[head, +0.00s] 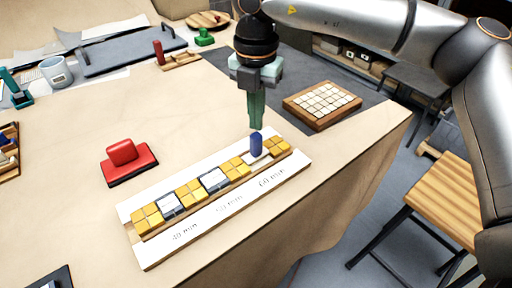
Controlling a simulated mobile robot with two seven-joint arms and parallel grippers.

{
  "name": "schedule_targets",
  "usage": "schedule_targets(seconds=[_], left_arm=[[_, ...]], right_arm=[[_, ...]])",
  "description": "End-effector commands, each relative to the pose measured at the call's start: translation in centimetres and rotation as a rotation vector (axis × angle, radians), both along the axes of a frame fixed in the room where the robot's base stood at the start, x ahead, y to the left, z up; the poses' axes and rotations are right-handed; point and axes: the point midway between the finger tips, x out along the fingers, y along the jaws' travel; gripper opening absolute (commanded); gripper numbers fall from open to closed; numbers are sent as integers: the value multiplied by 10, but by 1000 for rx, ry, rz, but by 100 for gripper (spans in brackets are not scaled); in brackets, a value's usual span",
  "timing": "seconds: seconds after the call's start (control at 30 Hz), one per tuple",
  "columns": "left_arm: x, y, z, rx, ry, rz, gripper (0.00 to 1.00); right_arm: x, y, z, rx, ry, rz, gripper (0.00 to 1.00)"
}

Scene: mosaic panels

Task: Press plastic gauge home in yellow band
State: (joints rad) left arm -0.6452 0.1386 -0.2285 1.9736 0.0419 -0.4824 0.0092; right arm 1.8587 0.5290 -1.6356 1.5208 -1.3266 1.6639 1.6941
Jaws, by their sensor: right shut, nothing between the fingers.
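The yellow band (190,190) is a row of yellow tiles on a long white board (205,225) with printed mm marks. A blue upright piece, which looks like the plastic gauge (256,146), stands in the gap near the band's right end, with a white part at its foot. I cannot tell how deep it sits. My right gripper (256,125) points down directly above the blue piece, shut and empty, its tips at or just above the top; contact is unclear. Two white plates with dark edges (168,203) (214,180) fill the other gaps. My left gripper is out of view.
A red block on a dark base (124,153) stands left of the board. A wooden tray of pale tiles (322,104) lies to the right, near the table's edge. A cup (56,72) and a grey board (130,53) lie at the back. The table left of the board is mostly clear.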

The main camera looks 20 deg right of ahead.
Motion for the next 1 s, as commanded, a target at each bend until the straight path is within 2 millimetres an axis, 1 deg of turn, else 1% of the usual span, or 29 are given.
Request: schedule_targets(seconds=[0.43, 1.0], left_arm=[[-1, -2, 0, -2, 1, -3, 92], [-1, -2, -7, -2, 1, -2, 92]], right_arm=[[0, 0, 0, 0, 0, 0, 0], [0, 0, -8, 0, 0, 0, 0]])
